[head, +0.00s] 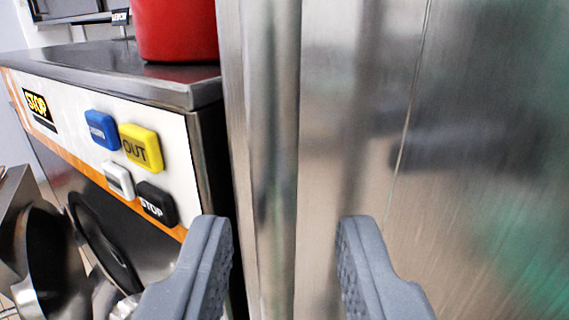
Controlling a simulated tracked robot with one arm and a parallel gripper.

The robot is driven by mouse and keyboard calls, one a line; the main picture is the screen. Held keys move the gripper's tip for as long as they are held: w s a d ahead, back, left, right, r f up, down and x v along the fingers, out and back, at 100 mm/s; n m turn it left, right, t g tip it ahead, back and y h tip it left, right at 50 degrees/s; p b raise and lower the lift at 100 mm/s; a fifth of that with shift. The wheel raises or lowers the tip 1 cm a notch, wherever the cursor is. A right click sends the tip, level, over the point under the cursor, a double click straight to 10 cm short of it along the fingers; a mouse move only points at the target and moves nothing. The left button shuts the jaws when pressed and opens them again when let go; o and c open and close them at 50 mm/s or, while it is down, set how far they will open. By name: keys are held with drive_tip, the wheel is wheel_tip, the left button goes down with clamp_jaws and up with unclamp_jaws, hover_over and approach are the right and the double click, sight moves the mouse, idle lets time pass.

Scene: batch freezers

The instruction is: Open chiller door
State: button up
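The chiller door (480,160) is a brushed stainless steel panel that fills the right half of the head view. A vertical rounded metal bar (273,130), which looks like its handle, runs from top to bottom near the middle. My gripper (287,235) is open, with its two grey fingers apart. The left finger is to the left of the bar and the right finger is to the right, over the steel surface. The bar shows between the fingers. I cannot tell how deep the fingertips are relative to the bar or whether they touch anything.
A batch freezer (140,72) stands close on the left, with blue, yellow, white and black buttons on its front panel. A red container (176,30) stands on its top. A metal chute (45,255) sticks out at lower left. A narrow dark gap separates it from the chiller.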

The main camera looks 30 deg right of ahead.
sight(285, 238)
drive_tip(key=shift+x, duration=1.55)
